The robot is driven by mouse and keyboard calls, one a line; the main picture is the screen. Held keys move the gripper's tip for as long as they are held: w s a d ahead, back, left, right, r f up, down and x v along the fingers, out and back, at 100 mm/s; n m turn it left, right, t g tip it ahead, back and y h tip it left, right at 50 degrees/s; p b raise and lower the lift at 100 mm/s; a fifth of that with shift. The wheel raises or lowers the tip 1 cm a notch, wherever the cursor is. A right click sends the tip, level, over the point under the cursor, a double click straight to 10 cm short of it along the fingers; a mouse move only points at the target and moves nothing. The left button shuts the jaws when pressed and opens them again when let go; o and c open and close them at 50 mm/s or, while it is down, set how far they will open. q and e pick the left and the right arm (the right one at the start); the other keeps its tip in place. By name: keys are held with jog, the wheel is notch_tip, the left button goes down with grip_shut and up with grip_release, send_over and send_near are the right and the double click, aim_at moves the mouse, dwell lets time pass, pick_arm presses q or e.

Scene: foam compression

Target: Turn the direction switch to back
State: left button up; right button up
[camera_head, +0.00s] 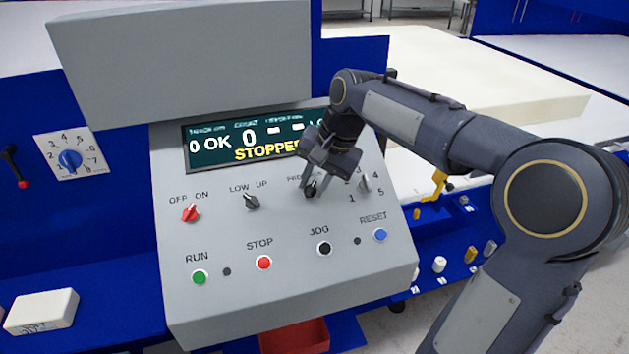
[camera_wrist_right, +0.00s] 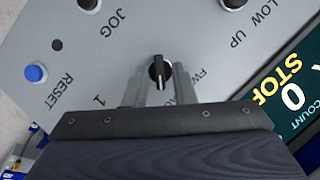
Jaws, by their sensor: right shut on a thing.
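The direction switch (camera_head: 311,189) is a small black knob on the sloped grey control panel (camera_head: 225,305), under the display. My right gripper (camera_head: 313,184) reaches down to it from above, and its fingers partly hide its label. In the right wrist view the black knob (camera_wrist_right: 159,69) sits between the two fingers of my right gripper (camera_wrist_right: 160,78), which is shut on it. Its raised grip with a light line runs nearly vertically in that picture. Part of a "FW" label shows beside it; the other label is mostly hidden. My left gripper is out of view.
The display (camera_head: 240,142) reads STOPPED. A red OFF/ON switch (camera_head: 190,212) and a LOW/UP switch (camera_head: 251,201) are left of the direction switch. A numbered selector (camera_head: 365,183) stands close to its right. Push buttons line the lower panel, including the black JOG button (camera_head: 323,249).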

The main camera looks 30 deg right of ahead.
jog(key=o, duration=0.7)
jog(key=shift+c, duration=0.2)
jog(key=v, duration=0.8)
jog(key=shift+f, duration=0.1)
jog(key=s+a+f+n+t, duration=0.1)
jog(key=s+a+f+n, duration=0.1)
jog(key=s+f, duration=0.3)
jog(key=s+a+f+n+t, duration=0.1)
jog(key=s+a+f+n, duration=0.2)
jog(key=s, duration=0.5)
jog(key=s+a+f+n+y, duration=0.1)
jog(key=s+a+f+n, duration=0.2)
jog(key=s+a+f, duration=0.2)
notch_tip(320, 180, down, 3)
jog(key=shift+s+f+t, duration=0.1)
jog(key=shift+s+t, duration=0.3)
jog(key=shift+s, duration=0.75)
